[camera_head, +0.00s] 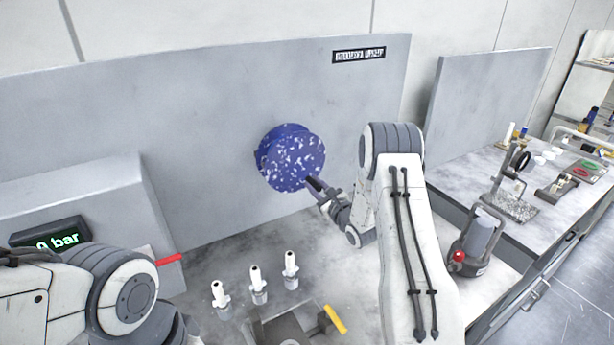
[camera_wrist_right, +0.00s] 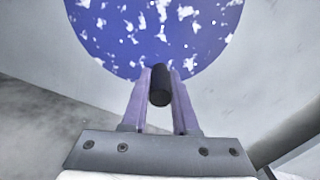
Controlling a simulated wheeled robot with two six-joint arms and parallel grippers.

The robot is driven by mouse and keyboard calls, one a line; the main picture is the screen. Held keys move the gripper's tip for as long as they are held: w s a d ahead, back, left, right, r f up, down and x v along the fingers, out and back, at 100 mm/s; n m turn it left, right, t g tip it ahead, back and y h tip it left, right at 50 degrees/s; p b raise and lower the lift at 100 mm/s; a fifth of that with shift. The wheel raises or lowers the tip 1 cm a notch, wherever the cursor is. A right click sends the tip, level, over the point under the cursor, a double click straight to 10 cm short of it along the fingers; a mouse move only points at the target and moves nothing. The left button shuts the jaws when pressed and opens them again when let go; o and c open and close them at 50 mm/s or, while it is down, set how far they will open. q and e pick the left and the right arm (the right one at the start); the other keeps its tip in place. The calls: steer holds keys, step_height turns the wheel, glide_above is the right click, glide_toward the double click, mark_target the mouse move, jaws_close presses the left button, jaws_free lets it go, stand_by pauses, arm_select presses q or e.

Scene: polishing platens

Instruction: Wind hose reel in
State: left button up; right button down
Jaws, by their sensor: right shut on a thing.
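The hose reel (camera_head: 290,155) is a round blue drum with white specks, mounted on the grey back panel. In the right wrist view the reel (camera_wrist_right: 155,35) fills the top middle. A short black crank handle (camera_wrist_right: 159,86) sticks out from the lower part of its face. My right gripper (camera_head: 316,187) is at the reel's lower right edge in the head view. In the wrist view the right gripper (camera_wrist_right: 160,90) is shut on the handle, with a finger on each side. My left arm shows at the lower left; its gripper is out of view. No hose can be made out.
Several white nozzle-like fittings (camera_head: 256,280) stand on the bench below the reel. A pressure display box (camera_head: 95,205) with a red lever (camera_head: 168,260) is at left. A yellow handle (camera_head: 335,319) is at the front. A grey device with a red knob (camera_head: 474,245) stands right of my arm.

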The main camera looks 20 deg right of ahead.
arm_select(q)
steer(key=shift+w+a+r+p, duration=0.25)
steer(key=shift+r+p, duration=0.1)
steer(key=shift+r, duration=0.15)
arm_select(e)
steer(key=shift+a+m, duration=0.5)
steer(key=shift+m, duration=0.1)
arm_select(q)
steer(key=shift+w, duration=0.1)
arm_select(e)
steer(key=shift+w+d, duration=0.1)
steer(key=c, duration=0.7)
jaws_free()
steer(key=shift+f, duration=0.1)
steer(key=shift+f, duration=0.1)
steer(key=shift+s, duration=0.35)
arm_select(q)
steer(key=shift+f+b, duration=1.85)
steer(key=shift+f, duration=0.05)
arm_select(e)
steer(key=shift+s+d, duration=0.2)
steer(key=shift+s, duration=1.45)
steer(key=shift+s+d, duration=0.2)
steer(key=shift+s, duration=1.4)
steer(key=shift+s+d, duration=0.2)
steer(key=shift+s, duration=1.45)
